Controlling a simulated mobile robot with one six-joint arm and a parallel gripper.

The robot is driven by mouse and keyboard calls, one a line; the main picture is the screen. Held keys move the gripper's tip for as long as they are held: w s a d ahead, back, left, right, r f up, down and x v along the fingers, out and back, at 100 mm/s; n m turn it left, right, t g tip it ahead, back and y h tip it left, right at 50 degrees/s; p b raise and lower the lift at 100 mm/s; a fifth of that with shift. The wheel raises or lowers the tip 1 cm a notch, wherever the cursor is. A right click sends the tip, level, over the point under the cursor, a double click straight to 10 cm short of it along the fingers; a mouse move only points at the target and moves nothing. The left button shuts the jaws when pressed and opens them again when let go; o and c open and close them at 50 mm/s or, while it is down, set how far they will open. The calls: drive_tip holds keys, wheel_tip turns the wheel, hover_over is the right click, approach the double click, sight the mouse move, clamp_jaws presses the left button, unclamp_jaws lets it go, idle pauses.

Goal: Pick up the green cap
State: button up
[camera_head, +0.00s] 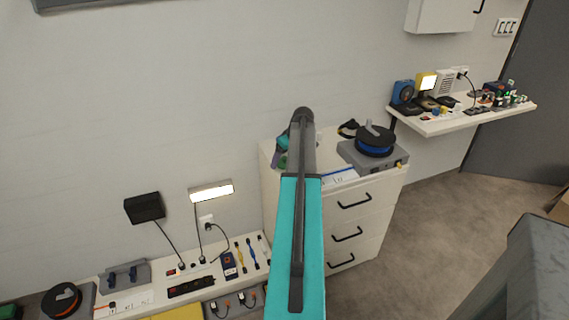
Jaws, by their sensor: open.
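A small green object (282,161) lies on top of the white drawer cabinet (345,190), near its left end. It may be the green cap, but it is too small and too covered to be sure. My arm crosses in front of it and hides part of it. A grey-purple and teal item sits just behind it, against the arm's edge. My turquoise and grey arm rises through the middle of the view. My gripper's fingers do not show.
A grey box with a blue-black reel (375,142) stands on the cabinet's right. A low white shelf with power strips (190,287), lamps and cables runs along the lower left wall. A wall shelf (440,125) with small devices is at upper right. Grey floor (420,235) lies open at right.

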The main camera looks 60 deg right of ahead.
sight(284, 157)
idle(0.5)
drive_tip(key=c, duration=1.2)
drive_tip(key=shift+r, duration=0.1)
drive_tip(key=shift+r+b, duration=0.65)
drive_tip(key=shift+r, duration=4.2)
